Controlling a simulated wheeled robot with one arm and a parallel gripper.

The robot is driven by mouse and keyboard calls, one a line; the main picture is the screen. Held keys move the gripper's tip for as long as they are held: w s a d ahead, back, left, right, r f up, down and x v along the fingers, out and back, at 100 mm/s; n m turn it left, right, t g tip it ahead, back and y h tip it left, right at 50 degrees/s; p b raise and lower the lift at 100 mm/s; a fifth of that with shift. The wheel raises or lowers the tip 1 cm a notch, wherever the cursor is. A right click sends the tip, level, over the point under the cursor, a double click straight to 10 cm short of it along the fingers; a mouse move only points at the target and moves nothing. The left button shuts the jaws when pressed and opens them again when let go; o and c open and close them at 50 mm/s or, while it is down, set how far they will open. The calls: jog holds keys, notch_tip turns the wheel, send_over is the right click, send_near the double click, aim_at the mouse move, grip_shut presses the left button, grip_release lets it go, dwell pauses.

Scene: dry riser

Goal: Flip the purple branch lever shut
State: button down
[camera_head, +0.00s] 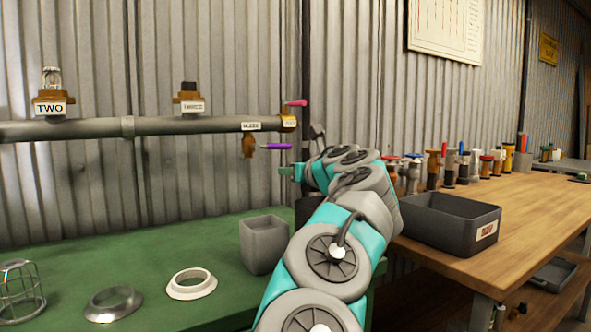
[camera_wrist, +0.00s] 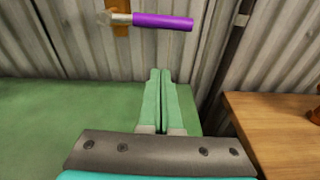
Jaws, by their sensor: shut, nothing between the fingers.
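The purple branch lever (camera_head: 276,146) sticks out sideways to the right from a brass branch valve (camera_head: 249,146) under the grey pipe. In the wrist view the purple lever (camera_wrist: 162,21) lies level, with a bare metal stem at its left end. My gripper (camera_head: 283,171) is just below the lever in the head view, its green fingers pointing left. In the wrist view my gripper (camera_wrist: 160,72) is shut and empty. Its fingertips are below the lever, with a visible gap in the picture. The valve body is mostly cut off at the top of the wrist view.
A pink lever (camera_head: 296,103) sits above at the pipe's end. The grey pipe (camera_head: 80,128) carries fittings labelled TWO and THREE. A green bench (camera_head: 140,255) holds a grey cup (camera_head: 264,245) and rings. A dark bin (camera_head: 447,222) stands on the wooden table at right.

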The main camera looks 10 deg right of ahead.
aim_at(274, 147)
jog(key=shift+w+a+r+p, duration=0.1)
jog(key=shift+w+r+p, duration=0.1)
jog(key=shift+w+r, duration=0.3)
jog(key=shift+w+a+r+p, duration=0.1)
jog(key=shift+w+r+p, duration=0.15)
jog(key=shift+r, duration=0.45)
jog(key=shift+w+a+r+p, duration=0.1)
jog(key=shift+w+r+p, duration=0.1)
jog(key=shift+w+r, duration=0.3)
jog(key=shift+s+r, duration=0.1)
jog(key=shift+s, duration=0.05)
jog(key=shift+d+r+n, duration=0.15)
jog(key=shift+r+n, duration=0.25)
jog(key=shift+r, duration=0.3)
